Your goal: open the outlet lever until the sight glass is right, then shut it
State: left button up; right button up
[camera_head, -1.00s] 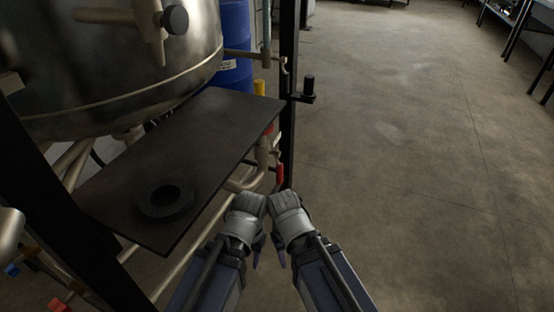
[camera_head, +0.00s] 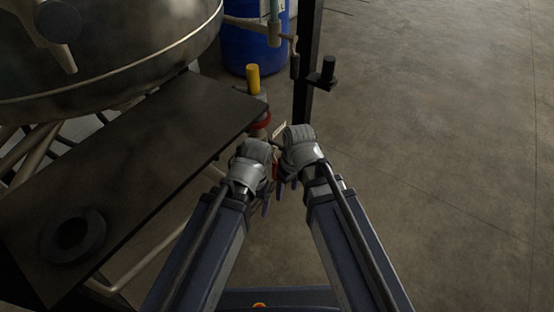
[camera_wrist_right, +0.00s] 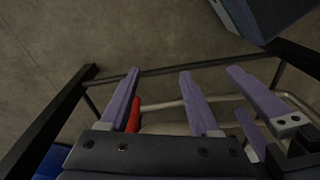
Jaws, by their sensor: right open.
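A red lever handle (camera_head: 275,169) hangs below the pipework by the plate's right end, partly hidden by my grippers. In the right wrist view the red handle (camera_wrist_right: 134,115) lies between my right gripper's fingers, close to the left one; contact cannot be told. My right gripper (camera_wrist_right: 160,73) is open, and in the head view (camera_head: 286,192) its fingers point down. My left gripper (camera_head: 269,203) is beside it; its purple fingers (camera_wrist_right: 238,90) appear spread and empty in the wrist view. A clear, pale vertical tube (camera_head: 274,25) at the top may be the sight glass; its level is unreadable.
A dark plate (camera_head: 150,150) with a black ring (camera_head: 73,236) fills the left, below a steel vessel (camera_head: 120,60). A yellow handle (camera_head: 253,79) stands at the plate's far end. A black post (camera_head: 304,80) and blue drum (camera_head: 243,50) are behind. Floor at right is clear.

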aim_at(275, 163)
pick_arm(q)
jog(key=shift+o, duration=0.6)
notch_tip(275, 163, up, 3)
jog(key=shift+r+p, duration=0.2)
jog(key=shift+p, duration=1)
pick_arm(e)
jog(key=w+r+n+t+y, duration=0.1)
jog(key=w+r+n+y, duration=0.3)
jog(key=w, duration=0.5)
jog(key=shift+n+h, duration=0.5)
jog(key=shift+n, duration=0.1)
jog(key=b+x, duration=0.4)
jog(key=b, duration=0.1)
jog(key=b+x, duration=0.2)
jog(key=x, duration=0.1)
jog(key=shift+w+a+r, duration=0.1)
jog(key=shift+w+a, duration=0.05)
jog(key=shift+a, duration=0.25)
pick_arm(q)
notch_tip(275, 163, down, 7)
jog(key=shift+f, duration=0.15)
pick_arm(e)
grip_shut()
